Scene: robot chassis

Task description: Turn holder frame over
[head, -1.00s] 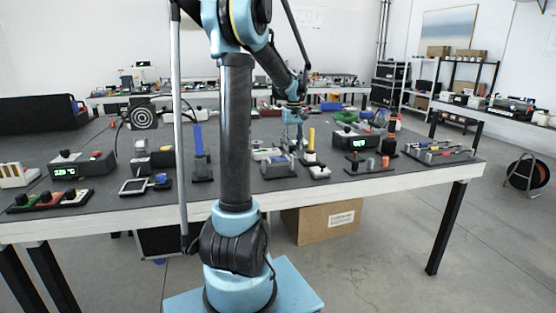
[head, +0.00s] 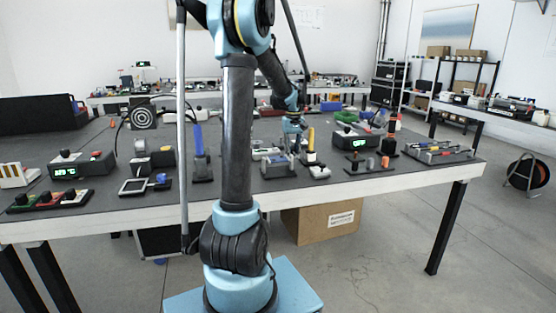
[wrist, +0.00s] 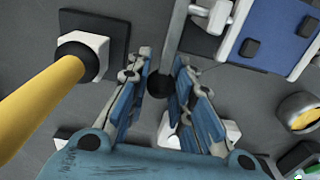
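My gripper (wrist: 162,88) hangs over the table with its two blue-padded fingers apart. In the head view my gripper (head: 294,143) is small, low over the middle of the table among small fixtures. A narrow grey bar (wrist: 175,45) with a dark round end (wrist: 160,84) reaches between the fingertips in the wrist view; I see gaps on both sides of it. A blue panel with grey edging (wrist: 265,38) lies to the upper right. I cannot tell for sure which of these parts is the holder frame. The palm hides what lies below the fingers.
A yellow handle (wrist: 40,105) rises close to the left finger; it also stands in the head view (head: 311,138). A grey fixture (head: 278,168) sits at the table's front, and a green-display box (head: 356,140) stands to the right. Bare table top (head: 420,172) shows near the right front edge.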

